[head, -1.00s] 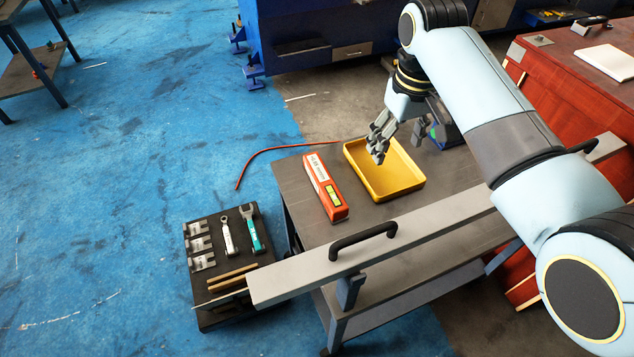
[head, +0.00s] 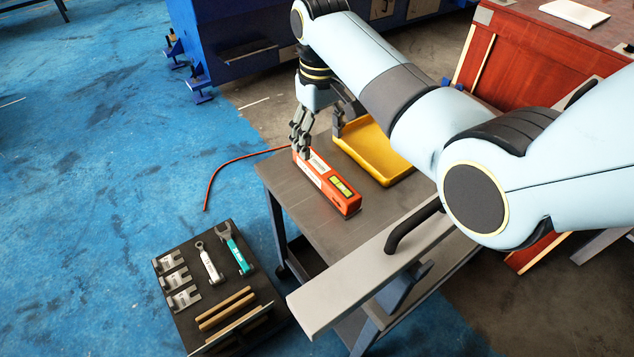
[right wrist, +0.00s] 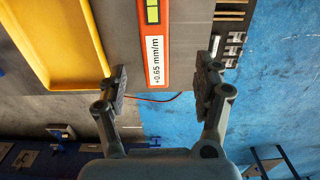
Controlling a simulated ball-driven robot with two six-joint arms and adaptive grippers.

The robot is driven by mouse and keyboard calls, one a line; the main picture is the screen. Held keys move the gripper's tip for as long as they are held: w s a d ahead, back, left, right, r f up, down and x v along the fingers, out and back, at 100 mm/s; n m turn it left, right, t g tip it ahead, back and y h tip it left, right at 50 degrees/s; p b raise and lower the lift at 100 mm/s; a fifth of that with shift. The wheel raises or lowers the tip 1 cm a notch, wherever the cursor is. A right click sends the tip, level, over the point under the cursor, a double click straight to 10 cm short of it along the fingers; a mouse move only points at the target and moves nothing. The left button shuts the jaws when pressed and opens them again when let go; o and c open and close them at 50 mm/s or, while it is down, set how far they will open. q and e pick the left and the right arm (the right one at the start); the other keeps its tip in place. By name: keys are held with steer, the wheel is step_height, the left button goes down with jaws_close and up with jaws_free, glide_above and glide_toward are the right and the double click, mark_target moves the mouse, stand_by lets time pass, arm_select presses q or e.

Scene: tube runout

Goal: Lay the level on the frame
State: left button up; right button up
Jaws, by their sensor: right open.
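The level (head: 338,188) is an orange-red bar with a white label and a yellow-green vial, lying on the dark top of a small cart (head: 290,187). In the right wrist view the level (right wrist: 154,60) shows its label "+0.65 mm/m". My right gripper (head: 301,146) is at the level's far end. In the right wrist view its open fingers (right wrist: 163,85) stand apart on either side of that end, with gaps to both sides; I cannot tell its height above the level. My left gripper is out of view. I cannot tell which thing is the frame.
A yellow tray (head: 388,164) sits right beside the level. A long grey bar (head: 352,283) with a black handle crosses the cart's near side. A black board (head: 182,317) with wrenches, grey blocks and wooden strips lies left. A red cable (head: 222,172) trails behind the cart.

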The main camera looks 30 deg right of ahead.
mark_target(325, 171)
step_height(325, 171, down, 5)
steer(key=shift+d+r+b, duration=0.1)
steer(key=shift+r+b, duration=0.05)
steer(key=shift+b, duration=0.35)
steer(key=f, duration=0.1)
steer(key=f+b, duration=0.1)
steer(key=f, duration=0.3)
steer(key=shift+s+d+f+b, duration=0.1)
steer(key=shift+s+d+b, duration=0.2)
steer(key=shift+s+d, duration=0.1)
steer(key=shift+c, duration=0.4)
jaws_close()
